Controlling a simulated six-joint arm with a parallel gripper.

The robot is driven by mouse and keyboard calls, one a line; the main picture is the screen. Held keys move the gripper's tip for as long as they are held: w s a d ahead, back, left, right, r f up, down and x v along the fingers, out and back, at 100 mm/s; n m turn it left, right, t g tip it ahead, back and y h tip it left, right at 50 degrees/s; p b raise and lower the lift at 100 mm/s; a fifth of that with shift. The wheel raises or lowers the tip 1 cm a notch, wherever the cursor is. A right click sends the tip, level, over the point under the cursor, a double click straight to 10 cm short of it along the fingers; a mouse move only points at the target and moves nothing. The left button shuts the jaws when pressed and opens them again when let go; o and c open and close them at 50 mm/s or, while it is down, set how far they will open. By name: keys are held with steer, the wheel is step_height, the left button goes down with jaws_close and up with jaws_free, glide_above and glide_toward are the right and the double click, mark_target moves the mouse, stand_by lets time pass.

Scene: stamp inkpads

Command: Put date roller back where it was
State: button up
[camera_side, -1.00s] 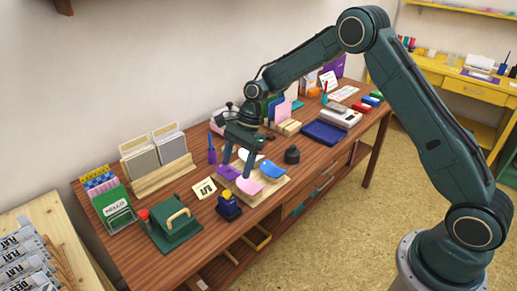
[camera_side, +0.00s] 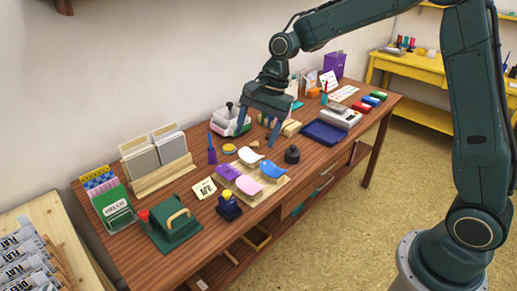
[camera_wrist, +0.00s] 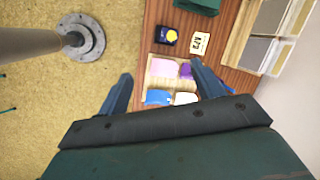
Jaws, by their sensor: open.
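My gripper (camera_side: 256,141) is open and empty in the air above the bench, up and behind the inkpads; its two fingers also show spread in the wrist view (camera_wrist: 161,70). I cannot tell for sure which item is the date roller. A dark blue stamp with a yellow top (camera_side: 229,208) stands upright on the bench beside a small lettered card (camera_side: 204,188); it also shows in the wrist view (camera_wrist: 167,35). A wooden tray (camera_side: 257,199) holds white (camera_side: 250,156), purple (camera_side: 228,172), pink (camera_side: 248,185) and blue (camera_side: 271,170) pads.
A black knobbed piece (camera_side: 292,155) stands right of the tray. A purple-handled tool (camera_side: 211,153) and a yellow disc (camera_side: 229,148) lie behind it. A green block with a handle (camera_side: 174,229) is front left. A blue tray (camera_side: 324,132) sits farther right.

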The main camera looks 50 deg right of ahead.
steer(key=s+d+r+n+t+h, duration=0.2)
steer(key=s+r+n, duration=0.4)
steer(key=s+r, duration=0.6)
steer(key=s+d+f+n+t+h, duration=0.1)
steer(key=s+n, duration=0.5)
steer(key=s, duration=1)
steer(key=shift+s+d+f+n+t, duration=0.2)
steer(key=shift+d+f+n+t, duration=0.25)
steer(key=shift+d+f, duration=0.55)
steer(key=shift+d+r, duration=0.2)
steer(key=shift+r, duration=0.05)
